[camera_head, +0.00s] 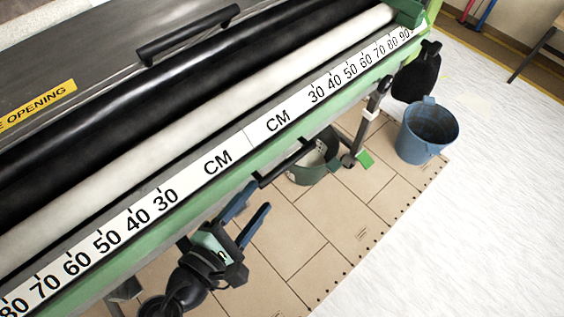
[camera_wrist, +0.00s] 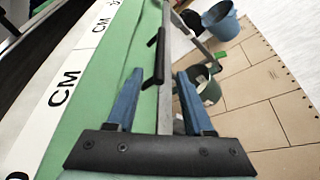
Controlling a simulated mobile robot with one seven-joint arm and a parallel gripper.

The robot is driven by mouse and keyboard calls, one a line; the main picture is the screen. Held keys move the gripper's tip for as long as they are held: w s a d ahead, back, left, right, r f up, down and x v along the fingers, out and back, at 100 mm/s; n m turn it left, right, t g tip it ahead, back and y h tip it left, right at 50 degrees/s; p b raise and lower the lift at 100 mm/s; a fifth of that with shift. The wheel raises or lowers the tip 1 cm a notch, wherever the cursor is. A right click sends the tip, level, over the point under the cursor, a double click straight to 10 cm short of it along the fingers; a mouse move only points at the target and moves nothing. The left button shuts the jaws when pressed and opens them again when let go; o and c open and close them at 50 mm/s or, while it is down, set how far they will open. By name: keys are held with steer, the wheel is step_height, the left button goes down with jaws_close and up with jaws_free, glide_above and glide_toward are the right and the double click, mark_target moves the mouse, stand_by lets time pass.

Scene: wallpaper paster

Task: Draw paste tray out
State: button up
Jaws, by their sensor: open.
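The paste tray's black bar handle (camera_head: 285,164) shows below the ruler strip on the green front edge of the machine. In the wrist view the handle (camera_wrist: 155,56) stands ahead, between the lines of my two fingers. The rest of the tray is mostly hidden under the machine's edge. My gripper (camera_head: 254,200) has blue fingers spread apart with nothing between them. It is just below and left of the handle's near end and looks apart from it. In the wrist view my gripper (camera_wrist: 158,76) points along the handle's length.
The machine's green edge with its white CM ruler (camera_head: 218,160) runs diagonally close beside my gripper. A dark green bucket (camera_head: 315,171) stands on the floor under the handle, near a machine leg (camera_head: 368,125). A blue bucket (camera_head: 427,133) stands farther right. Tan floor panels (camera_head: 290,235) are clear.

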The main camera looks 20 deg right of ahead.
mark_target(277, 175)
steer(key=b+x, duration=0.2)
steer(key=x, duration=0.8)
steer(key=shift+w+d+f, duration=0.1)
steer(key=shift+w+d, duration=0.05)
steer(key=shift+d, duration=0.15)
jaws_close()
stand_by(0.9)
